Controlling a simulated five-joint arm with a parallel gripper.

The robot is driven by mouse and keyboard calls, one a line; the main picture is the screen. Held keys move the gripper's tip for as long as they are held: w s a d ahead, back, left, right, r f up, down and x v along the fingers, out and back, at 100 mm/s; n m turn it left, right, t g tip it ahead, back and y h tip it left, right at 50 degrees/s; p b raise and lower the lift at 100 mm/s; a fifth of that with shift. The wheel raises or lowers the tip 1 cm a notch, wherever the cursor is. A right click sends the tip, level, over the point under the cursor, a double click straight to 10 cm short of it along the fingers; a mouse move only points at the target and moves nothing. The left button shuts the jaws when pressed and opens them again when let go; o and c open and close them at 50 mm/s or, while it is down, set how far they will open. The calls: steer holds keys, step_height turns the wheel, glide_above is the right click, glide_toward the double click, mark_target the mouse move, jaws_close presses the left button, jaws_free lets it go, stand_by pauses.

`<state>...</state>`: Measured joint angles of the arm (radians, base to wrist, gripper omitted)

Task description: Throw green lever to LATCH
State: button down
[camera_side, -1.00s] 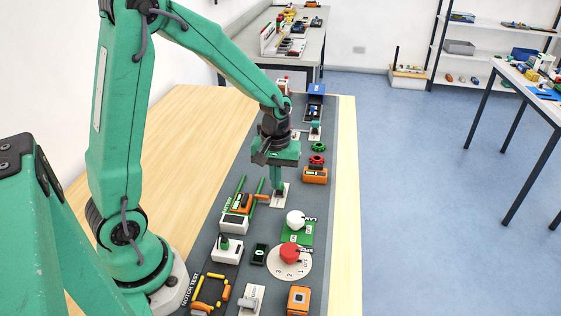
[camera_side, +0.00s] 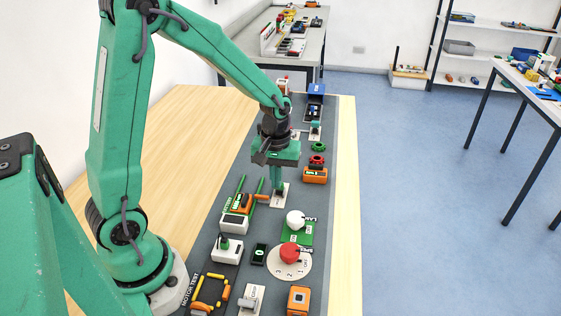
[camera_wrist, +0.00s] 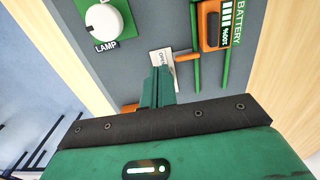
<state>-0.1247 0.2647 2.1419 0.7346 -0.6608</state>
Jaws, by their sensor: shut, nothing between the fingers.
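My gripper (camera_side: 277,188) points down with its fingers together and empty, over a pale labelled plate (camera_side: 279,201) in the middle of the grey board. In the wrist view my fingertips (camera_wrist: 160,72) reach the near edge of this plate (camera_wrist: 161,52), which reads OPEN, and hide part of it. An orange bar (camera_wrist: 187,57) sticks out from the plate's right side. I cannot tell whether the fingers touch the plate. A short green lever or knob (camera_side: 224,241) stands on a white box nearer the camera. No LATCH marking is readable, so I cannot tell which part is the green lever.
An orange battery block (camera_wrist: 216,22) between green rails is close beside the plate. A white lamp knob (camera_side: 295,218) and a red dial knob (camera_side: 290,252) stand nearer the camera. An orange block (camera_side: 315,175) sits to the right. Bare wood (camera_side: 180,130) lies left of the board.

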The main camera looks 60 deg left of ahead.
steer(key=shift+f, duration=0.2)
steer(key=shift+f, duration=1.25)
steer(key=shift+w+a, duration=0.15)
steer(key=shift+w+a, duration=1.25)
steer(key=shift+w, duration=0.05)
steer(key=shift+s+d, duration=0.15)
